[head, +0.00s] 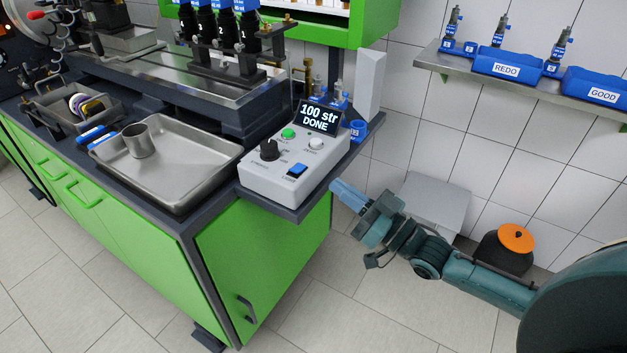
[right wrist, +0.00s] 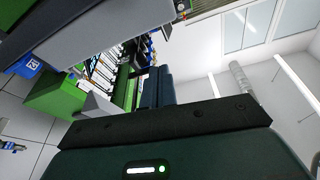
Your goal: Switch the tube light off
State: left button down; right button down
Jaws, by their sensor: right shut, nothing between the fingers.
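A white control box (head: 285,165) sits on the bench's right end. It has a display reading "100 str DONE" (head: 320,117), a black knob (head: 269,150), a green button (head: 288,133), a white button (head: 316,144) and a blue rocker switch (head: 297,169). The small label by the rocker is hard to read. I cannot pick out the tube light for certain in the head view. My right gripper (head: 343,193) is shut and empty, just right of the bench edge and apart from the box. Its blue fingers (right wrist: 157,88) are together in the right wrist view. My left gripper is not in view.
A steel tray (head: 185,180) with a cup (head: 138,140) lies left of the box. A small blue holder (head: 357,130) stands behind the box, near my right gripper. A wall shelf (head: 540,85) carries blue bins.

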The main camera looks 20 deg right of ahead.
jog(key=shift+w+d+r+y, duration=0.15)
jog(key=shift+d+r+y, duration=0.35)
jog(key=shift+d+r, duration=0.1)
notch_tip(320, 180, up, 3)
send_over(306, 177)
notch_tip(306, 177, down, 2)
jog(key=shift+w+f, duration=0.1)
jog(key=shift+w, duration=0.05)
jog(key=shift+f, duration=0.8)
